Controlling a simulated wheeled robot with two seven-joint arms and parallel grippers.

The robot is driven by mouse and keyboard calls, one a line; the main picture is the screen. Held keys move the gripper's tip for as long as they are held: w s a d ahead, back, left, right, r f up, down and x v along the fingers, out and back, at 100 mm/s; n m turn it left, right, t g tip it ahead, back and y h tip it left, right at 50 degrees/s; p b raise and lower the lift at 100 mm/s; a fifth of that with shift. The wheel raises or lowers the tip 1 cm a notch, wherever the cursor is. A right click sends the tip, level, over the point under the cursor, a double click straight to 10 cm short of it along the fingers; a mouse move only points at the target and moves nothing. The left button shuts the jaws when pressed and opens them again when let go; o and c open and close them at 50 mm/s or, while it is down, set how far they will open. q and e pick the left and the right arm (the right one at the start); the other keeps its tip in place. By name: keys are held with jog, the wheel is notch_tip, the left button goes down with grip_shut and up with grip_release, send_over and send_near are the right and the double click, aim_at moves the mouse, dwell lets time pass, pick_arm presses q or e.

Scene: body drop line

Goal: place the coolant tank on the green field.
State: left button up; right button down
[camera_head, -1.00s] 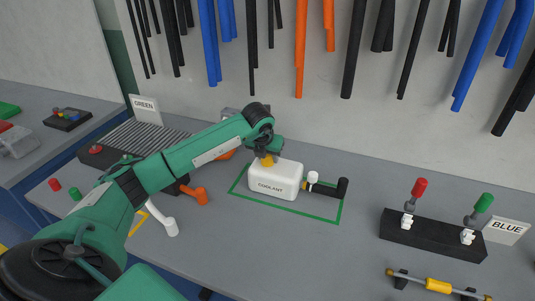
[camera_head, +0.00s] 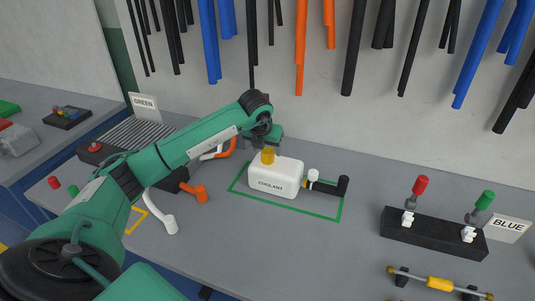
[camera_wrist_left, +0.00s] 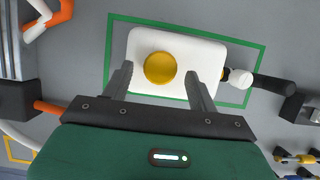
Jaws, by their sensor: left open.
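The white coolant tank (camera_head: 275,179) with its yellow cap (camera_head: 267,156) stands upright inside the green outlined field (camera_head: 290,208). In the left wrist view the tank (camera_wrist_left: 210,55) lies within the green outline (camera_wrist_left: 107,45), its yellow cap (camera_wrist_left: 160,68) between my fingers in the picture. My left gripper (camera_head: 262,146) is above and behind the tank, open, and looks clear of the cap. The same gripper (camera_wrist_left: 158,85) shows its two fingers spread apart in the left wrist view. My right gripper is not in view.
A white-tipped fitting (camera_head: 312,178) and a black elbow piece (camera_head: 341,186) sit at the tank's right, over the outline. A black stand (camera_head: 430,235) with red and green knobs stands right. Orange and white hose parts (camera_head: 200,194) lie left.

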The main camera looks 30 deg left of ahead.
pick_arm(q)
jog(key=b+v, duration=0.1)
jog(key=v, duration=0.7)
jog(key=shift+s+r, duration=0.15)
jog(key=shift+r, duration=0.15)
jog(key=shift+f, duration=0.1)
